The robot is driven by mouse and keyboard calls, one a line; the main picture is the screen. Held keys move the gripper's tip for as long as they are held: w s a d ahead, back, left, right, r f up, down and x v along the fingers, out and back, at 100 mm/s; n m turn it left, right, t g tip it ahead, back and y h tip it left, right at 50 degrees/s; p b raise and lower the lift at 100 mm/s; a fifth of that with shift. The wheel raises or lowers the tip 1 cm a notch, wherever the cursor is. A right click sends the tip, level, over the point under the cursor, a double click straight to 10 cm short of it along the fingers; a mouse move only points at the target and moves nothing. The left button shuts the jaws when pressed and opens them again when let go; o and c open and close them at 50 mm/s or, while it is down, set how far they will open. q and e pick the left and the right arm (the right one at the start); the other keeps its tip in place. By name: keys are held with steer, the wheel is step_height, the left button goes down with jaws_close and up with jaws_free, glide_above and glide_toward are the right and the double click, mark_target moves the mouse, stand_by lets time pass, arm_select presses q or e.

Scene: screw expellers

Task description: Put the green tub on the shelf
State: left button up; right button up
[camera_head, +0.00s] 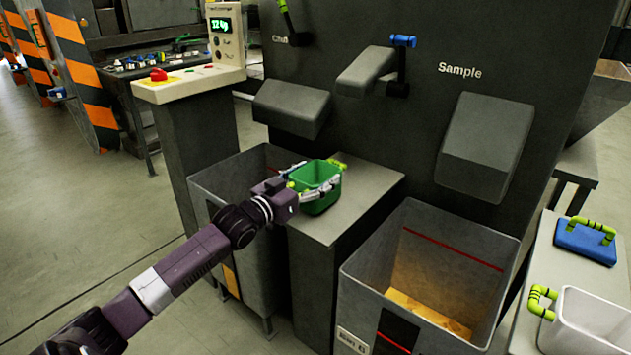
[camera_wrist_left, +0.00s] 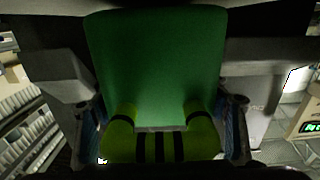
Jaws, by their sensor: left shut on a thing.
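The green tub (camera_head: 322,199) is upright over the left part of the shelf (camera_head: 365,197), the grey top between two bins. I cannot tell whether its base touches the shelf. My left gripper (camera_head: 312,184) is shut on the tub from the left, its fingers on either side. In the left wrist view the tub's green wall (camera_wrist_left: 155,60) fills the middle. Its yellow-green handle with black bands (camera_wrist_left: 158,145) lies between the fingers. My right gripper is not in view.
A grey bin (camera_head: 235,170) stands left of the shelf and a larger bin (camera_head: 470,225), with yellowish material inside, stands right. Grey chutes (camera_head: 490,145) jut from the machine above. A side table holds a white tub (camera_head: 590,318) and a blue lid (camera_head: 583,243).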

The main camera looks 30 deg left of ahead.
arm_select(q)
steer(key=shift+f, duration=0.5)
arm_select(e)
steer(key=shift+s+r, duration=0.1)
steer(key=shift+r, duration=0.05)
arm_select(q)
steer(key=o, duration=1.2)
steer(key=shift+o, duration=0.2)
steer(key=shift+s, duration=0.1)
steer(key=shift+s, duration=0.5)
steer(key=s, duration=0.3)
steer(key=s+p, duration=0.1)
steer(key=s, duration=0.2)
steer(key=s+p, duration=0.1)
steer(key=s, duration=0.2)
steer(key=shift+s+a, duration=0.1)
steer(key=shift+a, duration=0.25)
steer(key=shift+s+a, duration=0.1)
steer(key=shift+s, duration=0.7)
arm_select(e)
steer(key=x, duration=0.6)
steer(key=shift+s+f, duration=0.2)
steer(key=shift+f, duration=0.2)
